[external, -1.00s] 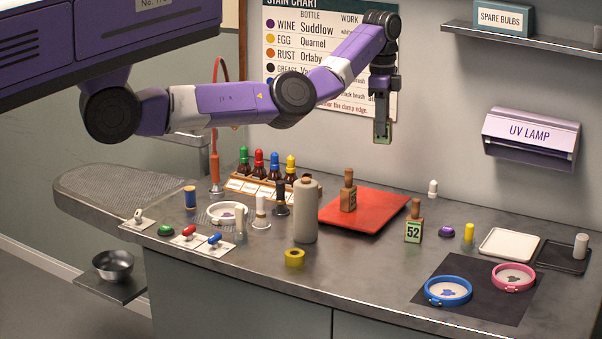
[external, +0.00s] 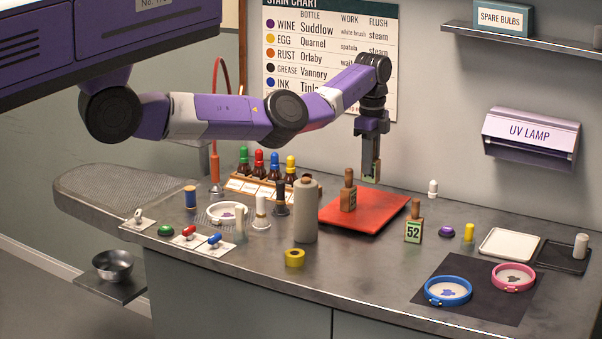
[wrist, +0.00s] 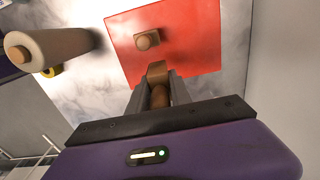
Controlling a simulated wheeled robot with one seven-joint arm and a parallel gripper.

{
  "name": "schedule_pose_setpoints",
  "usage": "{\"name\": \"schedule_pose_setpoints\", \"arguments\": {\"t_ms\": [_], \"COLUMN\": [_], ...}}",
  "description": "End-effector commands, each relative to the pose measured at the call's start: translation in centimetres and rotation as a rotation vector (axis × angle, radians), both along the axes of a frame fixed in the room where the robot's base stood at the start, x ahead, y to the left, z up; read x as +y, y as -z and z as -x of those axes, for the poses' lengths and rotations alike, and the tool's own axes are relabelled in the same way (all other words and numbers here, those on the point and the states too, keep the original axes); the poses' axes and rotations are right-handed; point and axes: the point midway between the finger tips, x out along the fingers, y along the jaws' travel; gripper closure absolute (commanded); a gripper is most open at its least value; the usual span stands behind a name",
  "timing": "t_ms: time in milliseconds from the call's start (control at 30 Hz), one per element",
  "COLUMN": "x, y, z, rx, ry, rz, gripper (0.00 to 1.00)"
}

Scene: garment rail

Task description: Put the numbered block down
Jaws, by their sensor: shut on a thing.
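My gripper (external: 370,172) is above the far right part of the red mat (external: 375,212) in the external view. In the wrist view my gripper (wrist: 160,93) is shut on a wooden block with a round brown handle (wrist: 158,98). The block's lighter end (wrist: 157,72) shows beyond the fingers; a pale green edge shows at it in the external view. Its number cannot be read. It looks clear of the counter. Another wooden block with a handle (external: 348,198) stands upright on the mat. A block marked 52 (external: 413,230) stands on the counter right of the mat.
A grey cylinder (external: 305,212) stands left of the mat, with a yellow ring (external: 294,257) in front. A bottle rack (external: 243,186) is behind on the left. White (external: 508,243) and black (external: 545,256) trays lie at right. The front middle of the counter is clear.

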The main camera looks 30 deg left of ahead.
Motion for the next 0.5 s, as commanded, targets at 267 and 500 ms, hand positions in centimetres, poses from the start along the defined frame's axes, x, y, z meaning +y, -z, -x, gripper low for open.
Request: {"name": "schedule_pose_setpoints", "arguments": {"t_ms": [267, 500], "x": [0.0, 0.0], "y": [3.8, 6.7], "z": [0.0, 0.0], "rx": [0.000, 0.003], "ry": [-0.001, -0.001], "rz": [0.000, 0.000], "gripper": [1.00, 1.00]}}
